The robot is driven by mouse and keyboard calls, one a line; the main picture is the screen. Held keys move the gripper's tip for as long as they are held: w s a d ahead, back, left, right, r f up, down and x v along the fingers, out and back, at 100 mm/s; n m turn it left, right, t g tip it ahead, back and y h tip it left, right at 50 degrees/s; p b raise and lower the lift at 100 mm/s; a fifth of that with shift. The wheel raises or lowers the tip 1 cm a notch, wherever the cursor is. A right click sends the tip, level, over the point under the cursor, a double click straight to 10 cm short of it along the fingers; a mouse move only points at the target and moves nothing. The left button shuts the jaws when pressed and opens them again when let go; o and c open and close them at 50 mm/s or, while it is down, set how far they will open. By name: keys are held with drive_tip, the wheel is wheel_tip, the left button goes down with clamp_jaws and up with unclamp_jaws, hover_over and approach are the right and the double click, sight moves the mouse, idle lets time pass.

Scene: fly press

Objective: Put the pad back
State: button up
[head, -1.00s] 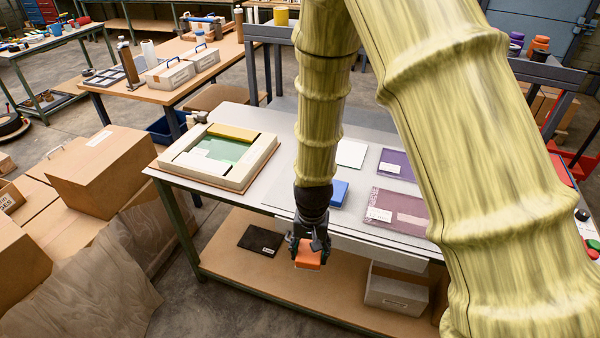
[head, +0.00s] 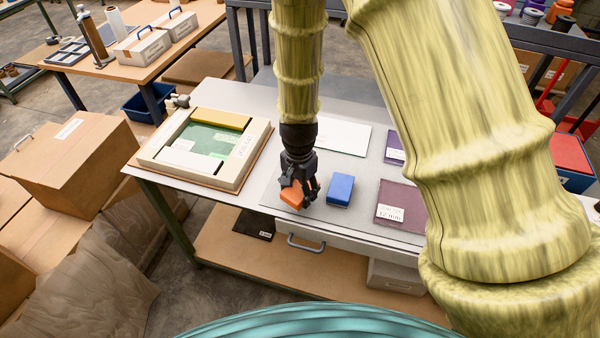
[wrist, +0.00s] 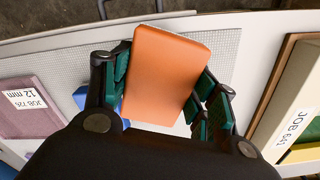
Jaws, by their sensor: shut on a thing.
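My gripper (head: 297,187) is shut on an orange pad (head: 293,195). It holds the pad over the near part of the table, left of a blue block (head: 341,188). In the wrist view the orange pad (wrist: 167,72) sits between the green-lined fingers (wrist: 162,85), its broad face toward the camera. The blue block is mostly hidden behind the gripper there. Whether the pad touches the table is unclear.
A framed tray (head: 150,157) with a green panel lies left on the table. Purple plates marked with labels (head: 398,205) lie to the right. A white sheet (head: 345,136) lies behind. A drawer with a grey handle (head: 305,243) is under the front edge.

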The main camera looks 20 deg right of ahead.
drive_tip(key=w+d, duration=0.1)
drive_tip(key=w, duration=0.1)
drive_tip(key=w+d+p, duration=0.1)
drive_tip(key=w, duration=0.1)
drive_tip(key=w+p, duration=0.1)
drive_tip(key=w, duration=0.2)
drive_tip(key=shift+w+d+f, duration=0.1)
drive_tip(key=shift+d+f, duration=0.2)
drive_tip(key=shift+d, duration=0.1)
drive_tip(key=shift+f+p, duration=0.55)
drive_tip(key=shift+p, duration=0.2)
drive_tip(key=shift+f+p, duration=0.45)
drive_tip(key=shift+f, duration=0.7)
drive_tip(key=shift+f, duration=0.15)
drive_tip(key=o, duration=1.2)
drive_tip(key=shift+r+b, duration=2.2)
drive_tip(key=shift+r, duration=3.95)
